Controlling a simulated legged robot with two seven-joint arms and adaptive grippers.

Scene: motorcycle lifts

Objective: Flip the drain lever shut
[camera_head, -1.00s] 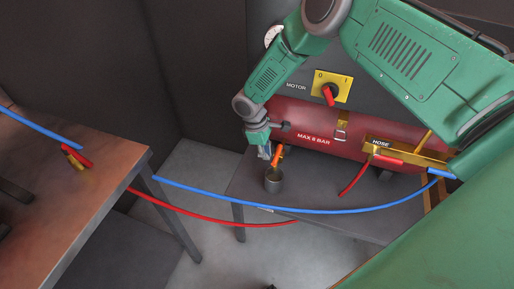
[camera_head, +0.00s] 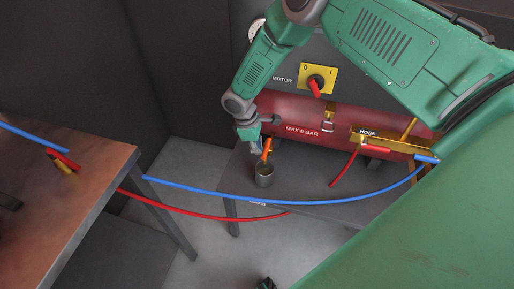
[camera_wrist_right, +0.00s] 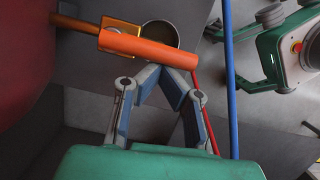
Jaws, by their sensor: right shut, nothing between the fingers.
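The orange drain lever (camera_head: 266,149) is at the left end of the dark red air tank (camera_head: 285,107), above a small grey cup (camera_head: 264,174). In the right wrist view the lever (camera_wrist_right: 148,47) is a thick orange bar on a brass fitting (camera_wrist_right: 121,30), lying across the picture just beyond my fingers. The cup (camera_wrist_right: 160,31) shows partly behind it. My right gripper (camera_head: 257,149) is shut and empty, close beside the lever. Its fingertips (camera_wrist_right: 156,72) come together just under the bar in the wrist view; whether they touch it I cannot tell.
A yellow motor switch plate (camera_head: 318,79) with a red knob is on the wall. A brass hose fitting (camera_head: 390,142) sits on the tank's right. A blue hose (camera_head: 290,200) and a red hose (camera_head: 205,212) hang between the bench and the left table (camera_head: 75,195).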

